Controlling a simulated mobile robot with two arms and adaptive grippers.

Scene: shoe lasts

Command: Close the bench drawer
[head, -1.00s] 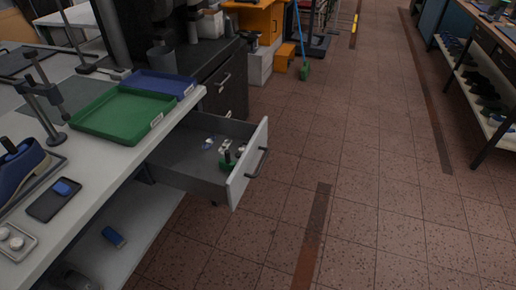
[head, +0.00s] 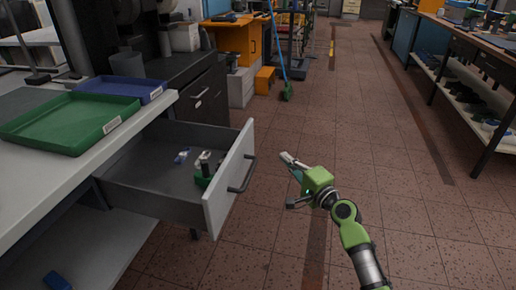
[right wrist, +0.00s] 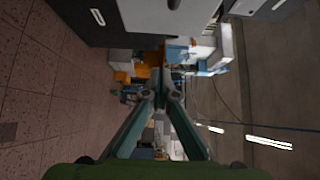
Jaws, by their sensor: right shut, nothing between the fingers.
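The bench drawer (head: 160,192) is pulled well out from under the light bench top (head: 45,185). Its pale front panel (head: 229,182) carries a dark bar handle (head: 243,175). Inside lie a green item with dark and light parts (head: 204,170) and small blue and white pieces (head: 181,156). My right gripper (head: 287,160) is to the right of the drawer front, apart from the handle, above the floor. Its fingers are shut and empty; they meet in the right wrist view (right wrist: 159,78). My left gripper is not in view.
Green tray (head: 70,120) and blue tray (head: 122,88) sit on the bench. A dark cabinet (head: 204,97) stands behind the drawer. The tiled floor (head: 385,150) right of the drawer is clear. A shelved table (head: 462,95) lines the right side.

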